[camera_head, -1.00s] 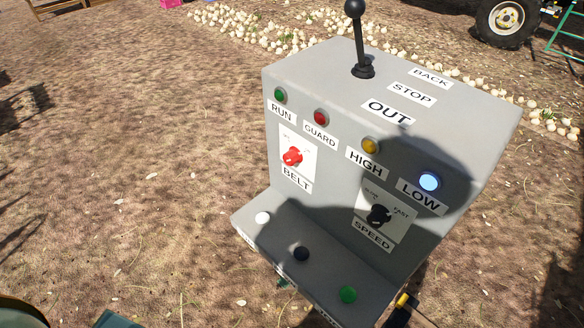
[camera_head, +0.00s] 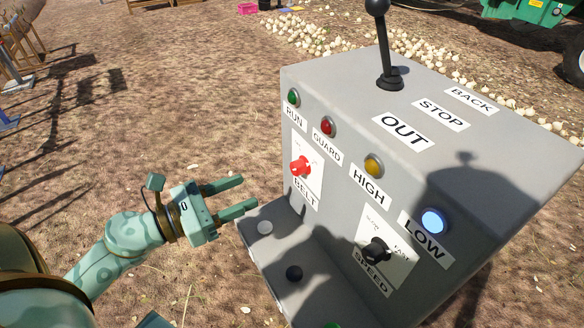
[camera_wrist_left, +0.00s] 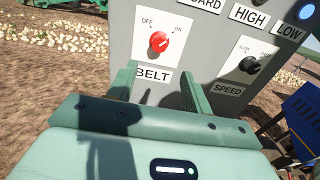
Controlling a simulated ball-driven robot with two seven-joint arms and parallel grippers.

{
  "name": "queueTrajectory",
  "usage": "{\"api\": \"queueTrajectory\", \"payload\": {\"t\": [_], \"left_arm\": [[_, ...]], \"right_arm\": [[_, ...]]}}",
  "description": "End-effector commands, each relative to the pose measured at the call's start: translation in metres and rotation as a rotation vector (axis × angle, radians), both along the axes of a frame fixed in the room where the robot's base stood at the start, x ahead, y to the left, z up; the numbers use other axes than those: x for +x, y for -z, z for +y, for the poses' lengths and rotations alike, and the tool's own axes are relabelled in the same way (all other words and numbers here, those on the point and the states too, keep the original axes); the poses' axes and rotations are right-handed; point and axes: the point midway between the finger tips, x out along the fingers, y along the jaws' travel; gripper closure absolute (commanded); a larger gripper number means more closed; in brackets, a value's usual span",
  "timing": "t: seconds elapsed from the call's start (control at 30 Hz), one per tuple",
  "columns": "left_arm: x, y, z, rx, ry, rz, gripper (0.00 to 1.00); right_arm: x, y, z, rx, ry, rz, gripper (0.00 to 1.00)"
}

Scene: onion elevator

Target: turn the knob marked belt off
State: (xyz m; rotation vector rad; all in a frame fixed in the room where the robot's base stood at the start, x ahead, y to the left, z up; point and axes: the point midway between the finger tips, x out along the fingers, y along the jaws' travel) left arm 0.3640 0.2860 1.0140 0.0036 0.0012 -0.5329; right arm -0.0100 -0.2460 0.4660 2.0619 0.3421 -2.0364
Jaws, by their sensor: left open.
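The red knob (camera_head: 299,167) marked BELT sits on a white plate on the front of a grey control box (camera_head: 480,165). In the left wrist view the red knob (camera_wrist_left: 158,41) is above the BELT label, with OFF at its upper left and ON at its upper right. Its pointer mark is too small to read surely. My left gripper (camera_head: 242,194) is open and empty, left of the box and apart from the knob. In the left wrist view its two fingers (camera_wrist_left: 158,84) reach up below the knob, around the label. My right gripper is not in view.
A black SPEED knob (camera_head: 376,250) is to the right and lower. A lever (camera_head: 384,50) stands on top. The LOW lamp (camera_head: 432,221) is lit. Onions (camera_head: 330,35) lie behind.

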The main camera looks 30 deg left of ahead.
Motion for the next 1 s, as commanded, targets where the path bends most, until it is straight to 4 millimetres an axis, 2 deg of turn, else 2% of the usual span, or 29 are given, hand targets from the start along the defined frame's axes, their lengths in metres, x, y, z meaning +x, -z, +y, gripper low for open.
{"api": "queueTrajectory", "payload": {"t": [0.03, 0.2, 0.4, 0.6, 0.9, 0.93, 1.0], "left_arm": [[0.012, -0.006, -0.007, 0.002, 0.003, -0.008, 0.50], [0.051, -0.007, -0.029, -0.002, -0.001, -0.007, 0.50], [0.086, -0.005, -0.050, -0.003, -0.002, -0.004, 0.50], [0.102, -0.001, -0.060, -0.002, -0.003, 0.000, 0.50], [0.105, 0.000, -0.061, -0.003, -0.002, 0.002, 0.50], [0.105, 0.000, -0.061, -0.003, -0.002, 0.002, 0.56], [0.105, 0.000, -0.061, -0.003, -0.002, 0.002, 0.75]], "right_arm": [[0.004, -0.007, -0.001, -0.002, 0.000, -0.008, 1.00], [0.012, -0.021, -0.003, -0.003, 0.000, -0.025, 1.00], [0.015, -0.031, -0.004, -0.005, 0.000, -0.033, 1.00], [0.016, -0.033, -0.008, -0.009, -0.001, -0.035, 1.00], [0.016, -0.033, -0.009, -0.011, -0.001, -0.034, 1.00], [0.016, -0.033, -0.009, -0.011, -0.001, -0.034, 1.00], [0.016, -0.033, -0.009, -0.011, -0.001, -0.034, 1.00]]}}
